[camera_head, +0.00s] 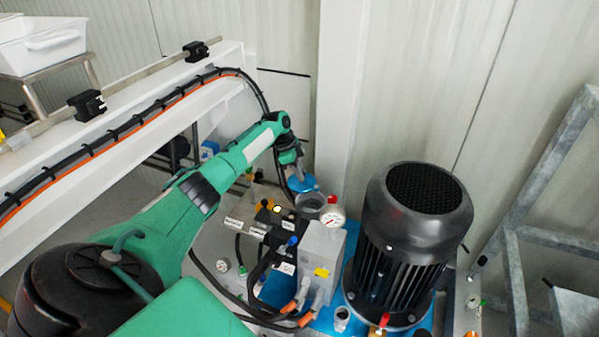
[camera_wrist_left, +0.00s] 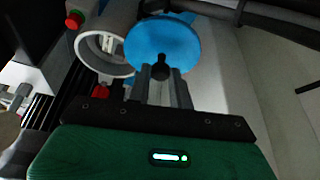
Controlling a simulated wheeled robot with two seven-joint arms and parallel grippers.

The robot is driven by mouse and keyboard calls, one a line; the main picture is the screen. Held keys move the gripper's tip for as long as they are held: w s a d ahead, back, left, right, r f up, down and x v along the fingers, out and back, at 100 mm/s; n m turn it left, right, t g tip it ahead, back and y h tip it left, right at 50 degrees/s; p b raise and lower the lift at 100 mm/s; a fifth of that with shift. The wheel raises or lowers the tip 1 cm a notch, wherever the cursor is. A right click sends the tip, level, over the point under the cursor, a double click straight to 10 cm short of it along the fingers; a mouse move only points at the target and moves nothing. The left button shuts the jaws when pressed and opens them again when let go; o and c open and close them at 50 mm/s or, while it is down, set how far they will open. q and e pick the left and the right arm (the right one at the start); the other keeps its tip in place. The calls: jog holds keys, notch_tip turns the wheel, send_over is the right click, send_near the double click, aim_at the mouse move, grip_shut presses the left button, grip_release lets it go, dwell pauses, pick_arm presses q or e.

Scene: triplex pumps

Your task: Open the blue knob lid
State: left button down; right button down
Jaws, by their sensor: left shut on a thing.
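The blue lid (camera_wrist_left: 165,42) is a round disc with a small black knob (camera_wrist_left: 161,69). My left gripper (camera_wrist_left: 161,84) is shut on this knob in the left wrist view. A pale round opening (camera_wrist_left: 104,52) shows uncovered beside the lid, and the lid's edge overlaps its rim in the picture. In the head view the blue lid (camera_head: 302,184) is under my left gripper (camera_head: 296,174), just behind the grey round opening (camera_head: 310,202). My arm hides part of the lid there. Whether lid and rim touch cannot be told. My right gripper is not in view.
A large black motor (camera_head: 413,245) stands right of the opening. A pressure gauge (camera_head: 332,215) and a grey box (camera_head: 320,250) are close by. A white beam (camera_head: 130,130) with cables runs at the left. A metal frame (camera_head: 545,150) stands at the right.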

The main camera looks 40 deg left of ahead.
pick_arm(q)
jog(key=c, duration=1.3)
grip_release()
jog(key=v, duration=0.4)
jog(key=shift+a+r+p, duration=0.1)
jog(key=shift+r+p, duration=0.2)
jog(key=shift+p, duration=0.05)
notch_tip(320, 180, up, 8)
send_over(295, 181)
jog(key=s+a, duration=0.2)
jog(key=a, duration=0.1)
jog(key=shift+r+p, duration=0.25)
jog(key=shift+p, duration=0.15)
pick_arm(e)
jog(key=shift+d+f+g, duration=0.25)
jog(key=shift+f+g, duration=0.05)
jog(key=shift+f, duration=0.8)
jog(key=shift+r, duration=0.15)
pick_arm(q)
jog(key=shift+f, duration=0.1)
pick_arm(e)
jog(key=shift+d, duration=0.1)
